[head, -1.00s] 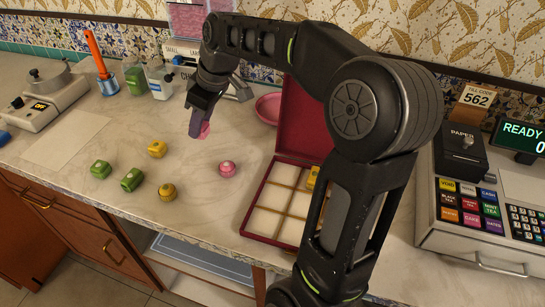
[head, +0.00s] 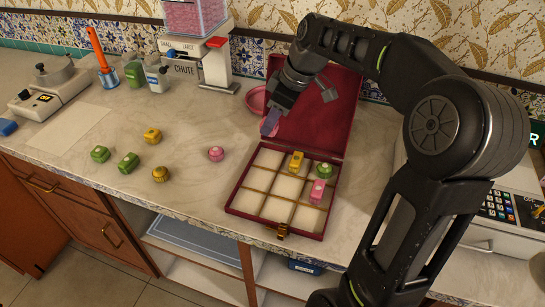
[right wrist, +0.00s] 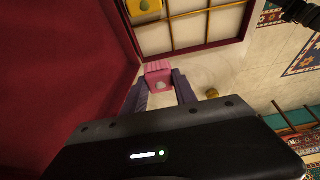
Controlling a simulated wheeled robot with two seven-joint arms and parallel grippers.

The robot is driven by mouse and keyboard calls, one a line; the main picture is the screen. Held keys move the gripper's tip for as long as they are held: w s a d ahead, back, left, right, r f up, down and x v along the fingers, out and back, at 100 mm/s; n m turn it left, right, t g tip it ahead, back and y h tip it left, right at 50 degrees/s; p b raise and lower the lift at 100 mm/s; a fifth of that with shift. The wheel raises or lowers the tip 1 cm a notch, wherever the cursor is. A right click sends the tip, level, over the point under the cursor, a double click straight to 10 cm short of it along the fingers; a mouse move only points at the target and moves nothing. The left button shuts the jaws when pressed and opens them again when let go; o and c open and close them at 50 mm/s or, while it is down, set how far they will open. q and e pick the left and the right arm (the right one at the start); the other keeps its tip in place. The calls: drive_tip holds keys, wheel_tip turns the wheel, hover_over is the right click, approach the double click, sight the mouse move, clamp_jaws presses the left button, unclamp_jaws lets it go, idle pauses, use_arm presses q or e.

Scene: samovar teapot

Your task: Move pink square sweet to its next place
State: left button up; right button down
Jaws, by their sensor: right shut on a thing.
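My right gripper (head: 268,130) hangs above the far left corner of the open red box, beside its raised lid (head: 318,110). In the right wrist view its fingers (right wrist: 160,88) are shut on a pink square sweet (right wrist: 158,72) with a pale mark. In the head view the fingers mostly hide this sweet. The box (head: 235,208) has a grid of cream compartments. A yellow square sweet (head: 296,160) sits in the far middle one, a green sweet (head: 323,170) far right, and a pink square sweet (head: 317,191) middle right. The far left compartment looks empty. My left gripper is out of view.
Loose on the counter are a round pink sweet (head: 216,154), two green (head: 129,163) and two yellow sweets (head: 152,136). A pink bowl (head: 256,100) stands behind the box. A dispenser (head: 195,60) and scale (head: 60,85) stand behind; the till (head: 500,215) is at right.

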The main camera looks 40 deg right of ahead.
wheel_tip(320, 180, down, 6)
idle(0.4)
drive_tip(key=shift+f, duration=1.9)
drive_tip(key=shift+f, duration=0.2)
drive_tip(key=c, duration=1.3)
unclamp_jaws()
drive_tip(key=shift+o, duration=0.2)
drive_tip(key=shift+r, duration=0.15)
